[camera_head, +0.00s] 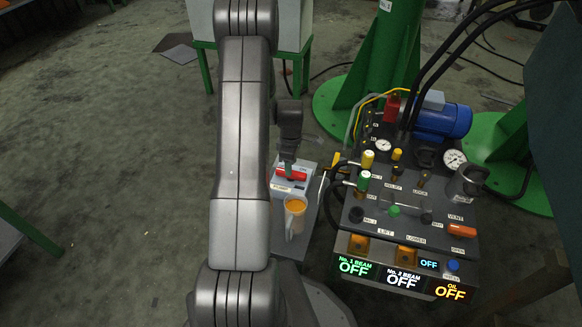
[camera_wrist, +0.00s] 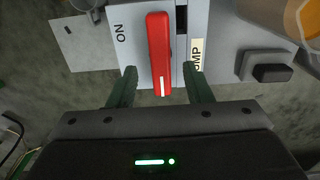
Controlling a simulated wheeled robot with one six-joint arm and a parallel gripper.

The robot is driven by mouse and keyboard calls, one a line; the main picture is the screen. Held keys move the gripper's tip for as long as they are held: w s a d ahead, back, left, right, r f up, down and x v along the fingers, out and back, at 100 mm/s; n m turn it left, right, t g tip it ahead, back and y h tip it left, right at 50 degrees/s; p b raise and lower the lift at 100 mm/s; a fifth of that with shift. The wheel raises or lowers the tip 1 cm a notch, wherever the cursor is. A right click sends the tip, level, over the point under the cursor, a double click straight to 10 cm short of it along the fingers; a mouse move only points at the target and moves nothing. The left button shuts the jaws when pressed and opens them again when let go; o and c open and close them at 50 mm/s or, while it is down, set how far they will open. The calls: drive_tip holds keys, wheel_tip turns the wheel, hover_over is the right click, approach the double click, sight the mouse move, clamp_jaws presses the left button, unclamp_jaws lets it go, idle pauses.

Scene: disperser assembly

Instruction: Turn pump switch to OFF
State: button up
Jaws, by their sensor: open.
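The pump switch has a red handle (camera_wrist: 159,50) on a grey box (camera_wrist: 188,12). In the wrist view the handle stands nearly vertical, with a white mark at its near end. An "ON" label is left of it, and a partly covered label ending in "MP" is right of it. In the head view the red handle (camera_head: 291,174) lies across the box top. My gripper (camera_wrist: 162,88) is open, its two green-tinted fingers apart on either side of the handle's near end. In the head view my gripper (camera_head: 287,163) is just above the handle.
A mug-like container with orange contents (camera_head: 295,206) stands close in front of the switch box. To the right is a control panel (camera_head: 405,215) with valves, gauges, a blue motor (camera_head: 442,121) and lit OFF displays (camera_head: 354,267). Green pillars stand behind.

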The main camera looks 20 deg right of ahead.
wheel_tip(320, 180, up, 10)
drive_tip(key=p, duration=0.2)
drive_tip(key=shift+r, duration=0.25)
wheel_tip(320, 180, down, 14)
drive_tip(key=b, duration=0.3)
drive_tip(key=shift+b, duration=0.3)
drive_tip(key=shift+r, duration=0.1)
